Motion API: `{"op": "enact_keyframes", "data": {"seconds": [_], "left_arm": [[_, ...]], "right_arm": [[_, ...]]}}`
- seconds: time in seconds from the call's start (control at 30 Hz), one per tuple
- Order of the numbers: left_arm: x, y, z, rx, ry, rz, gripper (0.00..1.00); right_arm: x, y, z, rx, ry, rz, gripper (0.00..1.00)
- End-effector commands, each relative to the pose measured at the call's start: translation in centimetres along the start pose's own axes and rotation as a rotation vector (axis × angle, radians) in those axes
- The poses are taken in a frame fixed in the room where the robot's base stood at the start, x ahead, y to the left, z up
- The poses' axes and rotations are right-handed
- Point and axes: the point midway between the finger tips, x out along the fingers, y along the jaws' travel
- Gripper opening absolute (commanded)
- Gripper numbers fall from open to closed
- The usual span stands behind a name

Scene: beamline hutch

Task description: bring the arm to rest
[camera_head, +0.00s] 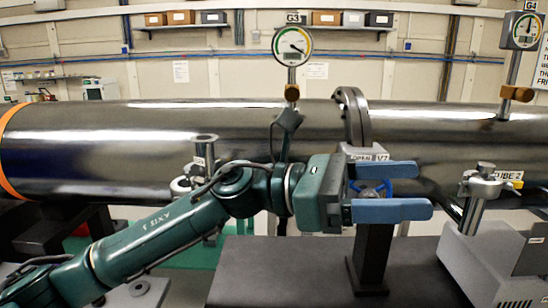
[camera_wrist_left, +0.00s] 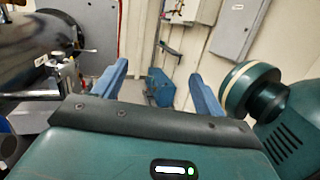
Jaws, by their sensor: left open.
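My left arm (camera_head: 160,236) comes in from the lower left and reaches across in front of the large steel beam pipe. My left gripper (camera_head: 408,190) is open and empty, its two blue fingers pointing right in the head view. In the head view it overlaps a blue valve handwheel (camera_head: 374,187), partly hidden behind the fingers; I cannot tell whether they touch. In the left wrist view the fingers of my left gripper (camera_wrist_left: 156,88) stand wide apart with nothing between them. My right gripper is not in view.
The steel pipe (camera_head: 120,130) runs across the whole head view. A dark bench top (camera_head: 290,270) lies below the gripper. A grey pump unit (camera_head: 480,255) stands at the right. Gauges G3 (camera_head: 292,45) and G4 (camera_head: 525,30) rise above the pipe.

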Motion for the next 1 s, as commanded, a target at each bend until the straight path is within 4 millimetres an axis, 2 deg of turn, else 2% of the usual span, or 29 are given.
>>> {"op": "enact_keyframes", "data": {"seconds": [0.13, 0.27, 0.37, 0.47, 0.57, 0.67, 0.7, 0.77, 0.83, 0.87, 1.0], "left_arm": [[-2.5, 2.3, 1.0, -0.367, -0.364, 0.205, 0.71], [-7.4, 4.9, 0.0, -0.705, -0.676, 0.392, 0.71], [-12.2, 6.5, -2.6, -0.969, -0.916, 0.535, 0.71], [-17.5, 6.9, -6.9, -1.227, -1.159, 0.683, 0.71], [-22.7, 5.8, -12.4, -1.469, -1.406, 0.837, 0.71], [-27.0, 3.0, -18.1, -1.677, -1.642, 0.991, 0.71], [-28.4, 1.5, -20.4, -1.749, -1.736, 1.053, 0.71], [-30.4, -1.1, -23.7, -1.845, -1.876, 1.151, 0.71], [-32.1, -4.6, -27.0, -1.937, -2.032, 1.265, 0.71], [-32.7, -6.1, -28.3, 1.948, 2.072, -1.297, 0.71], [-34.3, -12.2, -32.3, 1.69, 1.918, -1.233, 0.71]], "right_arm": [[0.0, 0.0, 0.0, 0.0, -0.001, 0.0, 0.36], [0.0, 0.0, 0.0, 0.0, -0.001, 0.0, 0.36], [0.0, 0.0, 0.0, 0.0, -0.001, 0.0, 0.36], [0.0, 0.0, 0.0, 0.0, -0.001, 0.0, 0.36], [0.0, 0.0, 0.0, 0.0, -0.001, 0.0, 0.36], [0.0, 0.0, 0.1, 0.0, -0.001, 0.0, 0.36], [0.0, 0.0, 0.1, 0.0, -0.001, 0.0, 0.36], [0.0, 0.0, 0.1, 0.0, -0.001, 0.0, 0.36], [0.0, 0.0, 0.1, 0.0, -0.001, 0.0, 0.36], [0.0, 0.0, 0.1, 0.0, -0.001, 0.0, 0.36], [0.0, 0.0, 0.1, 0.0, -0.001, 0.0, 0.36]]}}
